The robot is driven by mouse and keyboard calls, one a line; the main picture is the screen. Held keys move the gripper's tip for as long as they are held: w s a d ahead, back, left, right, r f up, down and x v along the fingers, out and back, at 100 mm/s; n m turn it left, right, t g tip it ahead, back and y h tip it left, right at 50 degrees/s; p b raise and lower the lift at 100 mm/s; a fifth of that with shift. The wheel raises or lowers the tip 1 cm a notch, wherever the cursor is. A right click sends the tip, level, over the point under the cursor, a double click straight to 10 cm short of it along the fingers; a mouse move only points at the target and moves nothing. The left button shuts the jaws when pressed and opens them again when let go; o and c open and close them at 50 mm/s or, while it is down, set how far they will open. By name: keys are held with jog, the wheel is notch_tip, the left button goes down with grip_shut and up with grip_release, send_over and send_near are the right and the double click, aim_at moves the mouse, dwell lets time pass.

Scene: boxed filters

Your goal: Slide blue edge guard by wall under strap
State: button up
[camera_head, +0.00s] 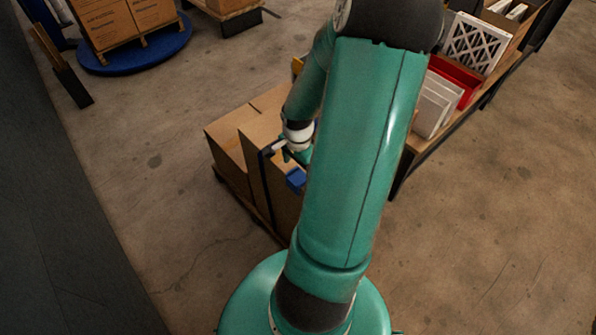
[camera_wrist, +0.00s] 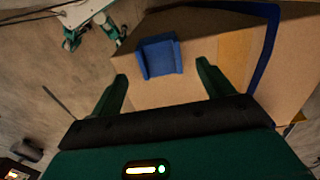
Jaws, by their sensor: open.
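The blue edge guard (camera_wrist: 160,57) is an angled piece against a cardboard box (camera_wrist: 185,92) in the wrist view. It also shows in the head view (camera_head: 296,180), at the side of the stacked boxes (camera_head: 256,128). My gripper (camera_wrist: 162,71) is open, its two green fingers on either side of the guard and apart from it, with nothing between them.
A dark wall (camera_head: 60,230) is at left in the head view. A shelf (camera_head: 408,160) with white filters and a red bin (camera_head: 455,80) stands at right. Boxes on a blue round base (camera_head: 135,52) stand at the back left. The floor between is mostly clear.

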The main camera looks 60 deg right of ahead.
aim_at(298, 178)
jog(key=shift+f, duration=1.75)
jog(key=shift+c, duration=0.2)
jog(key=c, duration=1)
jog(key=shift+w+d, duration=0.2)
jog(key=shift+w, duration=0.8)
jog(key=shift+w+d, duration=0.25)
jog(key=shift+w, duration=0.7)
jog(key=shift+w+d, duration=0.2)
jog(key=shift+w, duration=0.8)
jog(key=shift+c, duration=0.2)
jog(key=shift+w+d, duration=0.25)
jog(key=shift+w, duration=0.75)
jog(key=shift+w+d, duration=0.2)
jog(key=shift+w, duration=0.75)
jog(key=shift+w+d, duration=0.25)
jog(key=shift+w, duration=0.75)
